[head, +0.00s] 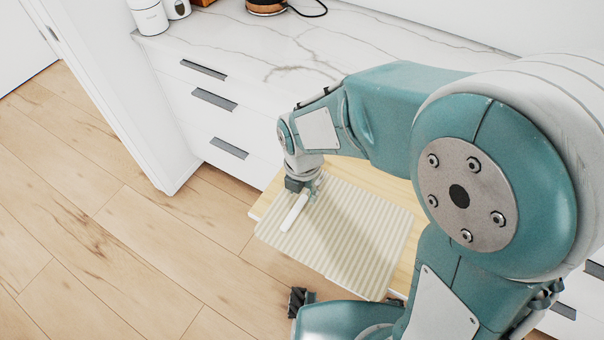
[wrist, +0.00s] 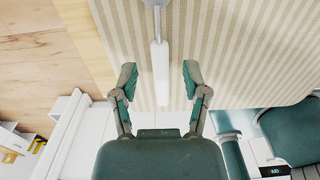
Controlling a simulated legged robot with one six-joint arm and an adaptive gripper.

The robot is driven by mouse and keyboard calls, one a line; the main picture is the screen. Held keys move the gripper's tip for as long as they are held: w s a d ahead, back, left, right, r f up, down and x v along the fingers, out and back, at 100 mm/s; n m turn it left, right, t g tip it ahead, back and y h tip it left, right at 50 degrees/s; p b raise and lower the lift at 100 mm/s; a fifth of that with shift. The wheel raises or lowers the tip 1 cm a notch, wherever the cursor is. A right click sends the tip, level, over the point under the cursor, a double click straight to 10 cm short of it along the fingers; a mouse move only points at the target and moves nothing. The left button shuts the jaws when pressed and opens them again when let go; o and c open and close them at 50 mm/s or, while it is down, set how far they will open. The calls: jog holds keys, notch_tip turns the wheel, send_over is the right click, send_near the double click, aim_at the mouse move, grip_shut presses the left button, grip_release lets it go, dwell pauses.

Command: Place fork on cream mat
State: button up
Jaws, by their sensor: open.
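The cream mat (head: 355,245), ribbed and striped, lies over a pale wooden surface. It also fills the upper part of the wrist view (wrist: 245,55). The fork has a white handle (head: 293,214) and lies over the left part of the mat, apparently on it. In the wrist view the fork (wrist: 160,72) points away from me; its grey neck is cut off at the top edge and its tines are out of view. My gripper (head: 303,190) is over the fork's far end in the head view. In the wrist view my gripper (wrist: 159,78) is open, one finger each side of the handle, with gaps.
A white marble counter (head: 300,45) with drawers runs behind the mat. White canisters (head: 149,16) and a round item with a black cord (head: 266,6) stand on it. The pale wooden edge (head: 262,200) shows beside the mat. Wood floor (head: 110,240) is clear at left.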

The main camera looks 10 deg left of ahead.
aim_at(302, 199)
notch_tip(302, 199, up, 10)
jog(key=shift+f, duration=0.15)
jog(key=s+d+r+m+t, duration=0.2)
jog(key=s+d+r+m, duration=0.2)
jog(key=d+m, duration=0.6)
jog(key=s+d+r+m+t, duration=0.3)
jog(key=d+m, duration=0.7)
jog(key=m, duration=1.1)
jog(key=shift+s+d+r+t, duration=0.2)
jog(key=shift+s+r+t, duration=0.1)
jog(key=shift+s+r, duration=0.45)
